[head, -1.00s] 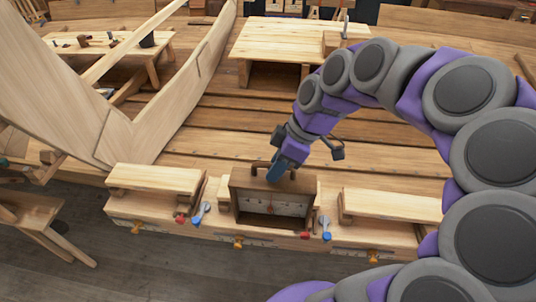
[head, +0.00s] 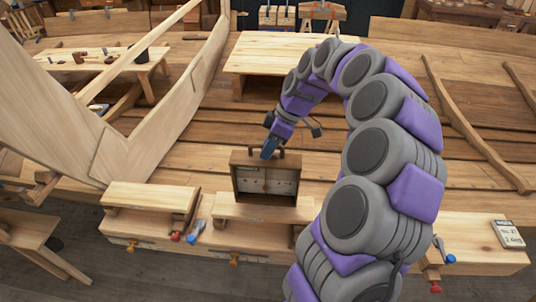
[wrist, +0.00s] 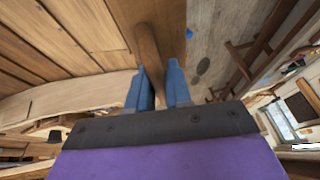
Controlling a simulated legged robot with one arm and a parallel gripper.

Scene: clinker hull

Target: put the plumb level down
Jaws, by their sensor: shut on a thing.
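The plumb level (head: 241,183) is a dark-edged, upright wooden box frame with a pale scale plate inside and a bar handle on top. My gripper (head: 268,153) is above it in the head view, with its blue fingers at the handle. In the wrist view my gripper (wrist: 158,80) has a brown bar, the handle (wrist: 147,45), between its two fingers. The level's lower edge meets the low wooden stand (head: 262,212) in the head view. I cannot tell whether it rests there or hangs just above or behind it.
A similar stand (head: 150,196) is to the left, with red and blue clamp knobs (head: 195,228) beside it. A card (head: 508,233) lies on the right part of the bench. A plank table (head: 290,50) stands behind. Curved hull timbers rise at left.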

